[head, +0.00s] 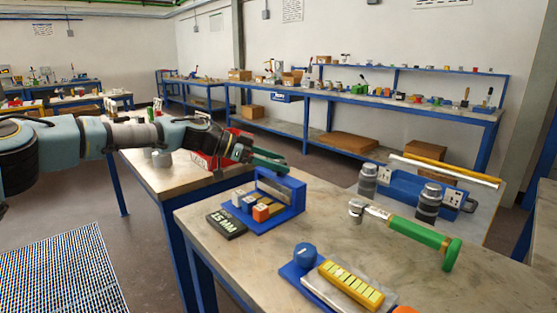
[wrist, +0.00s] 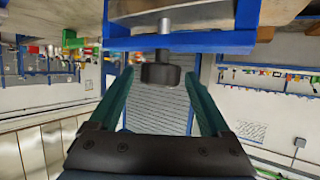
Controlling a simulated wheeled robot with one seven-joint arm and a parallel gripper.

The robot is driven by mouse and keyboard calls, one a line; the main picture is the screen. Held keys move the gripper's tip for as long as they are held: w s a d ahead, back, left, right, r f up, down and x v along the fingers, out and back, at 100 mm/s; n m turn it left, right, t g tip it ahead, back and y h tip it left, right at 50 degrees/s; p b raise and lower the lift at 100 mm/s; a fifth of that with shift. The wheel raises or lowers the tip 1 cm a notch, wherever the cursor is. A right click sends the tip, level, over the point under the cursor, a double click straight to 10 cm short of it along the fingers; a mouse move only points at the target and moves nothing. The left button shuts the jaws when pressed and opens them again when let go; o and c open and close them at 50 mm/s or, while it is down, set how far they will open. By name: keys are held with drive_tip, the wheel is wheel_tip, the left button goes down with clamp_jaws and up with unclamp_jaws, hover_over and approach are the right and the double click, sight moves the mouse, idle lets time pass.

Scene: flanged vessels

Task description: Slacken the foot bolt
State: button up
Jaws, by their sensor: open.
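My gripper (head: 268,161) reaches in from the left in the head view, at the upper part of a blue frame (head: 289,196) on the near bench. In the wrist view, my gripper (wrist: 158,78) has its two green fingers spread wide with nothing clamped.
The near bench holds a black "15 MM" block (head: 226,223), small coloured blocks (head: 262,212), a green-handled wrench (head: 422,240), a yellow slotted piece (head: 350,284) and a blue unit with dark cylinders (head: 398,190). A red box (head: 207,162) stands behind my arm.

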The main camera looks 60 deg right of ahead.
drive_tip(key=shift+s+d+f, duration=0.15)
drive_tip(key=shift+s+d, duration=0.05)
clamp_jaws()
idle(0.6)
